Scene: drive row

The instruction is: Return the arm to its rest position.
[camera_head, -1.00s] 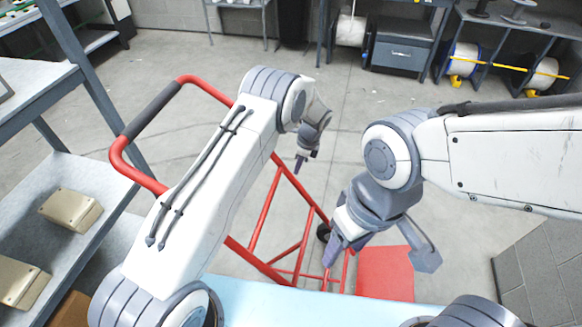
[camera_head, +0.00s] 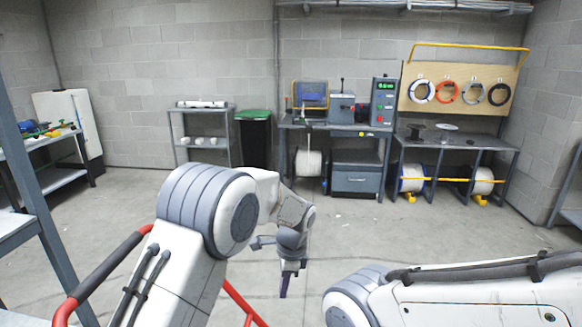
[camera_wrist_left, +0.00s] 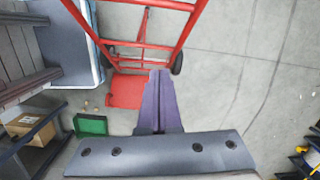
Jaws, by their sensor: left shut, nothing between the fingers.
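My left arm comes in from the left in the head view. Its gripper (camera_head: 285,283) hangs down over the concrete floor, shut and empty. In the left wrist view its purple fingers (camera_wrist_left: 159,100) lie together with nothing between them. My right arm (camera_head: 450,295) reaches in from the lower right, and its gripper is outside the frame.
A red hand truck (camera_head: 235,300) stands close by the left arm; its red toe plate (camera_wrist_left: 125,92) shows in the wrist view. A shelf (camera_head: 40,235) stands at left. A workbench (camera_head: 335,128) and spool rack (camera_head: 455,150) stand at the back. Open floor lies between.

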